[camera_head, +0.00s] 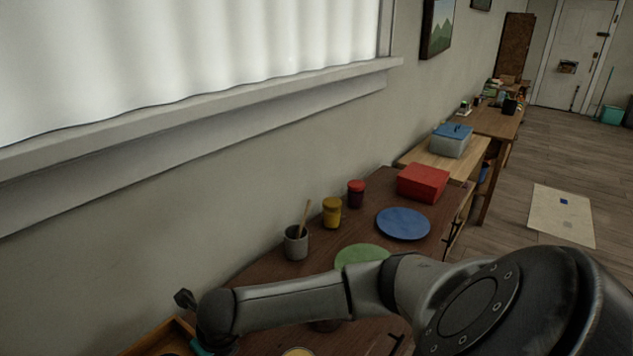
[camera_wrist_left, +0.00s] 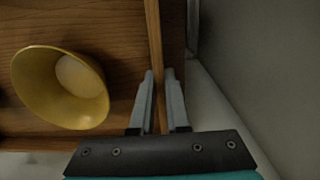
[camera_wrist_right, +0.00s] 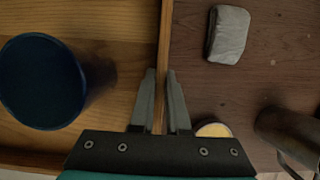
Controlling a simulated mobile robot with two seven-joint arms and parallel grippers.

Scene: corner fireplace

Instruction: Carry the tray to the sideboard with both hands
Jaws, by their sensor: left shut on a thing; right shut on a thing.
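The wooden tray (camera_head: 152,337) shows only as a corner at the bottom left of the head view. My left gripper (camera_wrist_left: 158,77) is shut on one tray wall; a yellow bowl (camera_wrist_left: 60,100) with a pale round thing stands inside the tray (camera_wrist_left: 118,30). My right gripper (camera_wrist_right: 161,77) is shut on another stretch of tray wall; a dark blue cup (camera_wrist_right: 40,85) stands inside the tray (camera_wrist_right: 115,28). The brown sideboard (camera_head: 385,190) runs along the wall, and a dark wooden top (camera_wrist_right: 275,70) shows beside the tray. My right arm hides much of the sideboard's near part.
On the sideboard are a grey cup (camera_head: 296,245), a yellow jar (camera_head: 332,214), a dark red jar (camera_head: 356,195), a green plate (camera_head: 360,256), a blue plate (camera_head: 403,224) and a red box (camera_head: 423,182). Outside the tray lie a grey block (camera_wrist_right: 228,35) and a dark metal vessel (camera_wrist_right: 285,135).

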